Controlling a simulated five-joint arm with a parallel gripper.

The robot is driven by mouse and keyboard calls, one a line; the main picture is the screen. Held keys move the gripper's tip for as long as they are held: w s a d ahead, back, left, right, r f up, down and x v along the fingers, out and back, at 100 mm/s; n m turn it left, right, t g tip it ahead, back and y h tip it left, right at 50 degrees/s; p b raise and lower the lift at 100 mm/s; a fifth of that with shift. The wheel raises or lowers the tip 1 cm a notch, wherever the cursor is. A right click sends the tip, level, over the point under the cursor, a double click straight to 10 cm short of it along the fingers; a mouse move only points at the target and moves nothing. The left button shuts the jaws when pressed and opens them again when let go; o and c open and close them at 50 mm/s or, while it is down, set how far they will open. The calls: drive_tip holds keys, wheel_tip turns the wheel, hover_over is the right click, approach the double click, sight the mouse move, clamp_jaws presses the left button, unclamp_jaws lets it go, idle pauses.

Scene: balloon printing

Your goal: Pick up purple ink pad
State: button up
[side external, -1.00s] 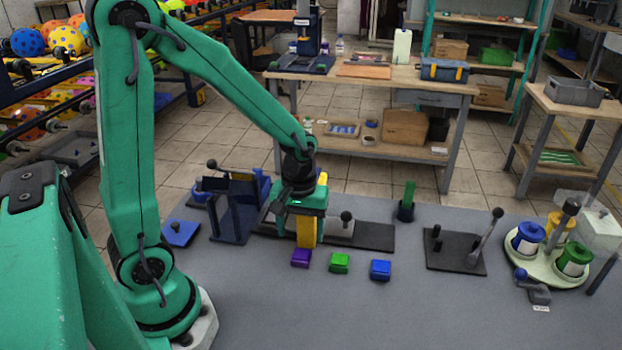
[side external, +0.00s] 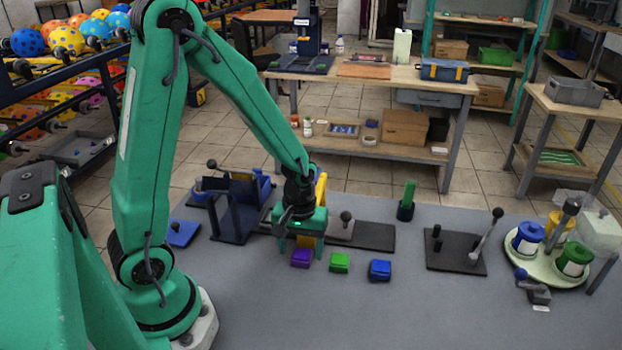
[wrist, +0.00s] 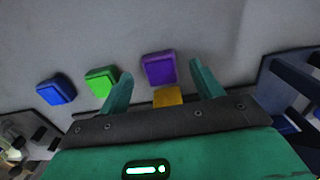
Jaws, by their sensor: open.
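The purple ink pad (side external: 301,258) is a small block on the grey table, leftmost of a row of three pads. In the wrist view the purple pad (wrist: 159,68) lies in line with the gap between my fingers, at about the level of the fingertips. My gripper (side external: 299,246) is open and low, just behind the pad in the side view. In the wrist view both green fingers (wrist: 161,76) are spread wide with nothing clamped between them. Whether a finger touches the pad cannot be told.
A green pad (side external: 340,262) and a blue pad (side external: 380,270) sit to the right. A yellow upright piece (side external: 321,190) stands close behind my gripper. A dark blue stand (side external: 232,215) is on the left. The table front is clear.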

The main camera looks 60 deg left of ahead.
sight(302, 257)
drive_tip(key=shift+f, duration=1.1)
drive_tip(key=c, duration=1.1)
